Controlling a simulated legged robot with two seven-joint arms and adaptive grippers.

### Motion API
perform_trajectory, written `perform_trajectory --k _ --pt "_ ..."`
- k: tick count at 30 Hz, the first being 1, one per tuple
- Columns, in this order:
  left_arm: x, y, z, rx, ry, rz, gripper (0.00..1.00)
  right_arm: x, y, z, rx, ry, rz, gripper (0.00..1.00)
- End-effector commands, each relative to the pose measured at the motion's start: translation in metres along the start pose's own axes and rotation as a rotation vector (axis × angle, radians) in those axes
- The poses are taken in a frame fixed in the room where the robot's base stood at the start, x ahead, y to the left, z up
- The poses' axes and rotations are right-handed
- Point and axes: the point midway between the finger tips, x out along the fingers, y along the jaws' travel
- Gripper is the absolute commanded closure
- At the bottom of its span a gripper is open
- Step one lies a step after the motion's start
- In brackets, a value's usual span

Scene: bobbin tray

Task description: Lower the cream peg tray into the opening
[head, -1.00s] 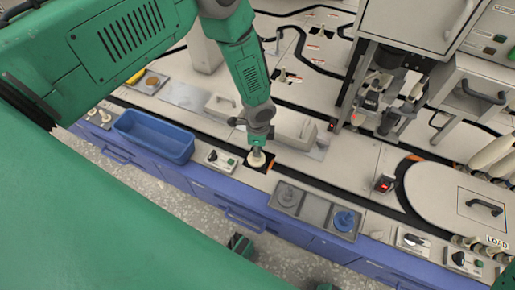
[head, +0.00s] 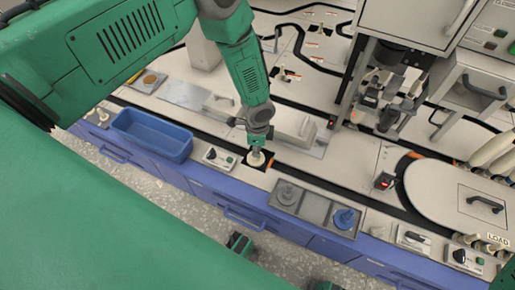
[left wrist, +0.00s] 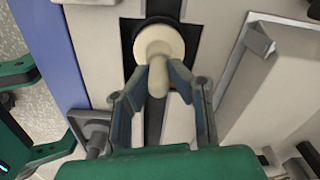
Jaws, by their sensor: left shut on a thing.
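The cream peg tray (head: 256,160) is a round disc with a peg standing up from its middle. It also shows in the left wrist view (left wrist: 172,40). My left gripper (head: 257,148) points down, its two fingers shut on the peg (left wrist: 158,82). The dark opening (head: 268,166) lies under the disc in the pale worktop; in the left wrist view its dark edge (left wrist: 128,36) shows beside the disc. The disc hides part of the opening, and I cannot tell whether it hangs above it or touches.
A blue bin (head: 152,134) stands to the left, with a switch box (head: 218,158) between it and the opening. A grey tray (head: 314,208) with round pieces lies to the right. A long pale housing (head: 290,122) stands behind.

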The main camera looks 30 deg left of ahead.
Motion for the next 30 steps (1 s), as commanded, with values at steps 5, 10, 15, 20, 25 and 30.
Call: perform_trajectory --k 5,10,15,20,25,30 --pt "0.004 0.0 0.0 0.0 0.0 0.0 1.0 0.004 0.0 0.0 0.0 0.0 0.0 0.6" --pt "0.008 0.0 0.0 0.0 0.0 0.0 1.0 0.006 0.0 0.0 0.0 0.0 0.0 0.6" --pt "0.011 0.0 0.0 0.0 0.0 0.0 1.0 0.009 0.0 0.001 0.0 0.0 0.0 0.6" --pt "0.013 0.0 0.0 0.0 0.0 0.0 1.0 0.01 0.0 0.001 0.0 0.0 0.0 0.6" --pt "0.013 0.0 0.0 0.0 0.0 -0.001 1.0 0.01 0.0 0.001 0.0 0.0 0.0 0.6" --pt "0.013 0.0 0.0 0.0 0.0 -0.001 0.76 0.01 0.0 0.001 0.0 0.0 0.0 0.6"
